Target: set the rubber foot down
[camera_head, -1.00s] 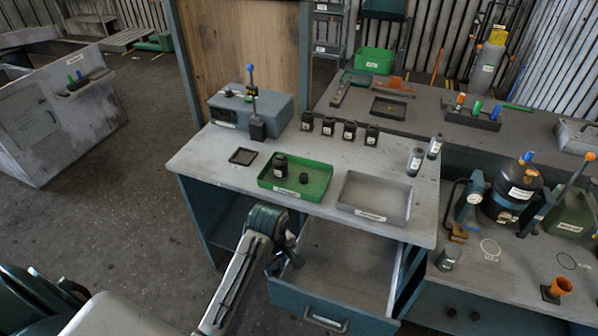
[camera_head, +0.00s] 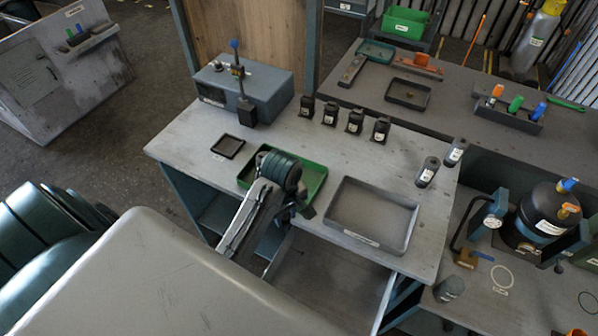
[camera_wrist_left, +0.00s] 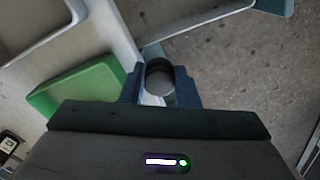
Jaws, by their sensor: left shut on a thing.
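My left gripper (camera_head: 300,210) is in the head view, at the front edge of the workbench beside the green tray (camera_head: 318,182). In the left wrist view its two fingers (camera_wrist_left: 160,88) are shut on a small dark round piece, which looks like the rubber foot (camera_wrist_left: 160,74). I see the piece from its end, held between the fingertips. In the head view my arm and wrist hide the piece and much of the green tray. The green tray also shows left of the fingers in the wrist view (camera_wrist_left: 75,90). My right gripper is not in view.
A grey tray (camera_head: 372,213) stands right of the green tray. A small black tray (camera_head: 228,146), a blue-grey box (camera_head: 245,92) with an upright rod, and several black blocks (camera_head: 331,114) stand behind. The bench front (camera_head: 398,262) is bare at the right.

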